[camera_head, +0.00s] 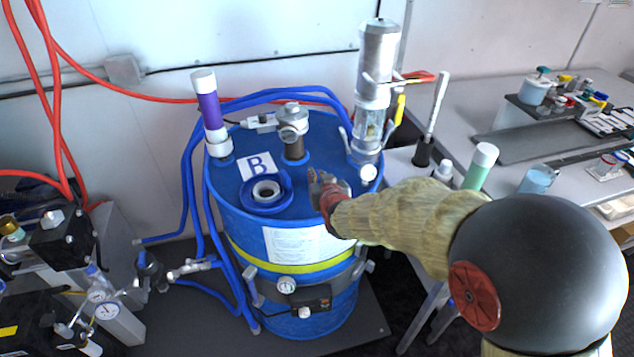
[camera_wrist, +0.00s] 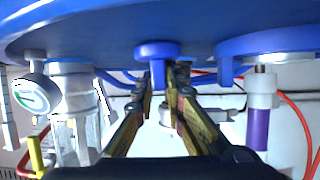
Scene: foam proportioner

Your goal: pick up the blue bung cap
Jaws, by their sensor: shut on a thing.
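My gripper (camera_head: 322,188) is low over the top of the blue drum (camera_head: 232,192), near its front right. In the wrist view, which appears upside down, the two fingers close in around the narrow stem of the blue bung cap (camera_wrist: 157,50). The cap has a wide round flange and a short stem, with the fingertips at the stem. The gripper is shut on it. The flange lies close against the drum top; I cannot tell whether there is a gap. In the head view the cap is hidden by my gripper.
A blue ring (camera_head: 262,207) lies on the drum left of my gripper. A metal fitting (camera_head: 292,126), a clear-and-metal column (camera_head: 378,60) and a purple tube (camera_head: 209,108) stand on the drum. A bench (camera_head: 475,92) is at right; blue hoses run at left.

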